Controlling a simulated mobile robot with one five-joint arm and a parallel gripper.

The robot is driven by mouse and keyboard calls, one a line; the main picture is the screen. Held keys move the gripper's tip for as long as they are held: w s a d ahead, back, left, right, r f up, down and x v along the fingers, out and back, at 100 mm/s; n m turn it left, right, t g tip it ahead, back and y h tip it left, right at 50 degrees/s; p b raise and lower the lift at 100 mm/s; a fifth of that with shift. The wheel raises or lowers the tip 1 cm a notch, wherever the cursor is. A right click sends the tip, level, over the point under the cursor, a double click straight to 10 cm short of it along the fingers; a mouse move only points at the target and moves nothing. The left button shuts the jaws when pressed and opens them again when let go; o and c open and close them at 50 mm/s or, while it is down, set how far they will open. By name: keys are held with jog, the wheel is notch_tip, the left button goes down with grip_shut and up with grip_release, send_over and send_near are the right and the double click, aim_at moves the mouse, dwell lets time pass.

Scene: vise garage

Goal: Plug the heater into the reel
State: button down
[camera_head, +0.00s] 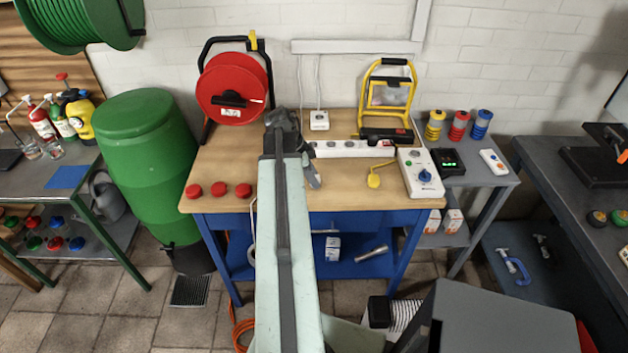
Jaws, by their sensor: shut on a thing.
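The red cable reel (224,92) stands upright in its black frame at the back left of the wooden-topped bench. A black part shows on its front face. A white ribbed body with a black end (402,315), which looks like the heater, stands on the floor in front of the bench, partly hidden. My arm crosses the middle of the view. My gripper (314,180) shows only in part, over the bench right of the arm and right of the reel. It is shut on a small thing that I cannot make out.
A grey cabinet (495,325) stands at lower right.

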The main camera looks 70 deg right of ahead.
notch_tip(320, 180, up, 10)
jog(key=p, duration=1)
jog(key=shift+s, duration=0.1)
